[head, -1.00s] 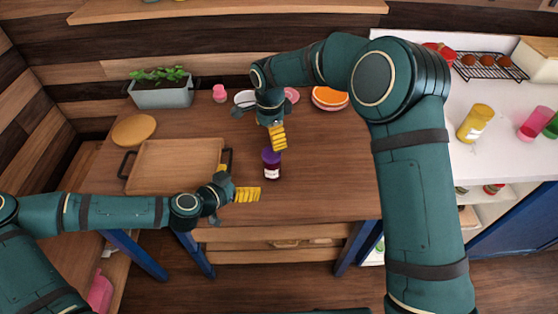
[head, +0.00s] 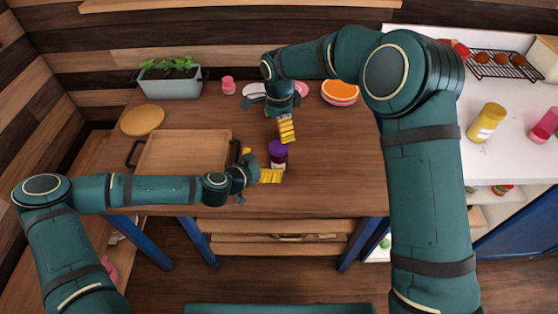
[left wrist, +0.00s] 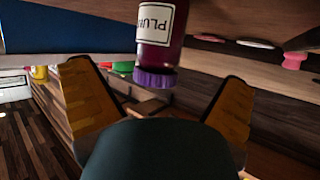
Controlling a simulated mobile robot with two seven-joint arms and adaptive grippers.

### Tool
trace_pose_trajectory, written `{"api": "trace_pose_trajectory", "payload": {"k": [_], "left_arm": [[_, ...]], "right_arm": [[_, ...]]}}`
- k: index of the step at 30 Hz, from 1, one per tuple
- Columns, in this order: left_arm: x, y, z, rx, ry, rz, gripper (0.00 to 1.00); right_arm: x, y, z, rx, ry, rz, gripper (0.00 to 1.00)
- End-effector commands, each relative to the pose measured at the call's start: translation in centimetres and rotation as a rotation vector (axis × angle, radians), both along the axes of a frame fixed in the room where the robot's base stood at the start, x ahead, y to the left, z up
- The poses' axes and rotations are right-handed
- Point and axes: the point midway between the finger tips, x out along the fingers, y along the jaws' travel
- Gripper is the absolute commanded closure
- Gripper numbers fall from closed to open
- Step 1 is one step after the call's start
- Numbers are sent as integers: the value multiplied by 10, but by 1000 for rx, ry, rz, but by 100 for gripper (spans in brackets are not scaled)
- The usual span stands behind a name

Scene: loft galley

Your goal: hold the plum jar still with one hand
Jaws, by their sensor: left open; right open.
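The plum jar (head: 279,160), dark with a purple lid, stands upright on the wooden table (head: 335,180). My left gripper (head: 263,165) is open just left of the jar, with one yellow finger on the near side. In the left wrist view the jar (left wrist: 156,50) appears upside down, its white label readable in part, in the gap between the two spread fingers. Neither finger visibly touches it. My right gripper (head: 287,131) is open just behind and above the jar, fingers pointing down; whether it touches the lid is unclear.
A wooden tray (head: 184,153) with dark handles lies left of the left gripper. A round board (head: 142,120), a planter (head: 170,83), a pink cup (head: 228,85) and orange-topped bowls (head: 340,91) stand farther back. The table right of the jar is clear.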

Motion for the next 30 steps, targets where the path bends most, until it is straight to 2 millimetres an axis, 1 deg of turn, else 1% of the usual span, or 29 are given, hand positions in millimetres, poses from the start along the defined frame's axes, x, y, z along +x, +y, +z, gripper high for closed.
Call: {"api": "trace_pose_trajectory", "payload": {"k": [1,6,12,18,25,26,27,29,30], "left_arm": [[6,-7,-4,-3,3,0,0],[26,-23,-15,-3,2,-1,0],[42,-36,-23,-2,1,0,0],[48,-40,-26,1,-1,0,0],[48,-40,-26,1,1,0,0],[48,-40,-26,1,1,0,4],[48,-40,-26,1,1,0,18],[48,-40,-26,1,1,0,39],[48,-40,-26,1,1,0,53]], "right_arm": [[0,0,0,0,0,0,12],[0,0,0,0,0,0,12],[0,0,0,0,0,0,12],[0,0,0,0,0,0,12],[0,0,0,0,0,0,12],[0,0,0,0,0,0,12],[0,0,0,0,0,0,12],[0,0,0,0,0,0,12],[0,0,0,0,0,0,12]]}}
